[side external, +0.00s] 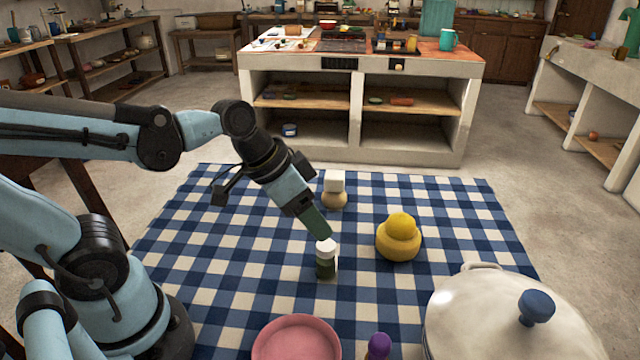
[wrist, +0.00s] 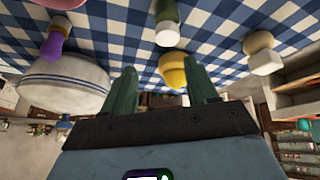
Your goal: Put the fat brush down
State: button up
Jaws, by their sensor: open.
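My gripper (side external: 318,228) is low over the checked cloth, and its green fingers are apart. In the wrist view my gripper (wrist: 163,85) has nothing between its fingers. A small upright piece with a white top and dark green body (side external: 326,262) stands close by the fingertips in the side view. It also shows in the wrist view (wrist: 167,15), apart from the fingers. A piece with a white block top and beige round base (side external: 335,190) stands farther back. A purple-topped piece (side external: 378,346) is at the front, partly cut off. I cannot tell which is the fat brush.
A yellow rounded object (side external: 400,238) stands right of my gripper. A pink bowl (side external: 296,340) and a large white lidded pot (side external: 470,318) with a blue knob are at the front. The blue-and-white checked cloth (side external: 215,265) has free room at left and back right.

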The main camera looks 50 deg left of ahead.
jog(key=d+m+g+h, duration=0.45)
jog(key=d+m, duration=0.25)
jog(key=d, duration=0.3)
jog(key=m+g+h, duration=0.6)
jog(key=m, duration=0.6)
send_over(381, 340)
jog(key=w+a, duration=0.1)
jog(key=a, duration=0.2)
jog(key=shift+m+g, duration=0.25)
jog(key=shift+m, duration=0.05)
jog(key=f, duration=0.6)
jog(key=shift+w+d+f, duration=0.1)
jog(key=shift+d+f, duration=0.1)
jog(key=shift+f, duration=0.2)
jog(key=shift+x, duration=1.45)
jog(key=shift+r+h, duration=0.15)
jog(key=shift+h, duration=0.1)
grip_shut()
